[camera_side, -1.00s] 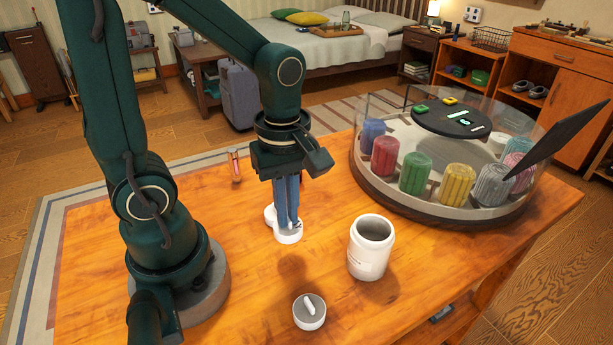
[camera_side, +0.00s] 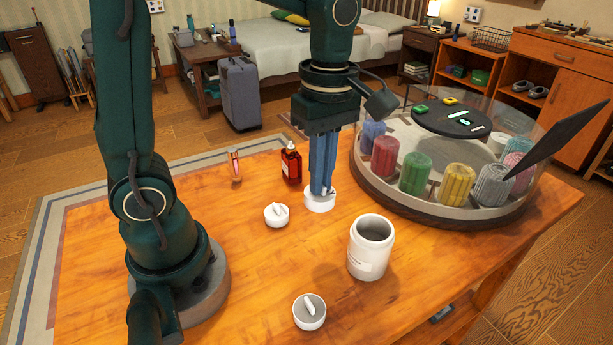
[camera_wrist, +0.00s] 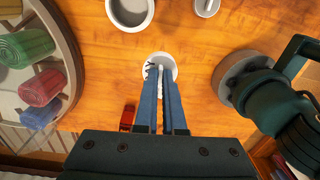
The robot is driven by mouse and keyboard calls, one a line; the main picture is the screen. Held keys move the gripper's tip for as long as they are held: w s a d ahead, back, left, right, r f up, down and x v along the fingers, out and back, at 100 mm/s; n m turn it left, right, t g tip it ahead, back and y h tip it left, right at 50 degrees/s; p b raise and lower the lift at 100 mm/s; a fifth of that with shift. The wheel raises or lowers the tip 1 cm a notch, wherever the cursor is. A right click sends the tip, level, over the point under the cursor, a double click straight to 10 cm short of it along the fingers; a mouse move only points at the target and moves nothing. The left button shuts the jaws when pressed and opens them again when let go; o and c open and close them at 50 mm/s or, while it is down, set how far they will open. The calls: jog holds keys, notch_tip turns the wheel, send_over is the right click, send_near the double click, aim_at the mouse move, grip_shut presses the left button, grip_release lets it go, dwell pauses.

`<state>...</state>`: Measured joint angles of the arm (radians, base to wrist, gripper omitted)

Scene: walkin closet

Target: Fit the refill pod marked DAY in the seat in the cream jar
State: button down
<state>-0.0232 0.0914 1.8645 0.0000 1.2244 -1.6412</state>
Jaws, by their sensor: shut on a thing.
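My gripper (camera_side: 321,190) is shut on a round white pod (camera_side: 319,202), with its two long blue fingers pointing down. In the wrist view the held pod (camera_wrist: 160,62) shows dark marks on its left side, too small to read. The open white cream jar (camera_side: 368,262) stands upright to the right and nearer the side camera; its rim also shows in the wrist view (camera_wrist: 149,20). The seat inside is not visible. Two more white pods with raised grips stand on the table, one left of my gripper (camera_side: 276,216) and one at the front (camera_side: 309,317). I cannot read their markings.
A clear-walled round carousel (camera_side: 440,204) with several coloured ribbed pots stands at the back right. A red bottle (camera_side: 291,166) stands close behind left of my gripper. A small pinkish-red item (camera_side: 235,167) is further left. Wooden tabletop is clear between pod and jar.

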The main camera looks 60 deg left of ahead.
notch_tip(320, 180, up, 5)
jog(key=m, duration=0.1)
send_over(375, 220)
jog(key=s+d, duration=0.1)
jog(key=s, duration=0.1)
jog(key=shift+d+f, duration=0.2)
jog(key=shift+f, duration=1.3)
jog(key=shift+d+f, duration=0.2)
jog(key=shift+f, duration=1.25)
jog(key=shift+f, duration=2.4)
dwell(1.0)
jog(key=c, duration=1.4)
grip_release()
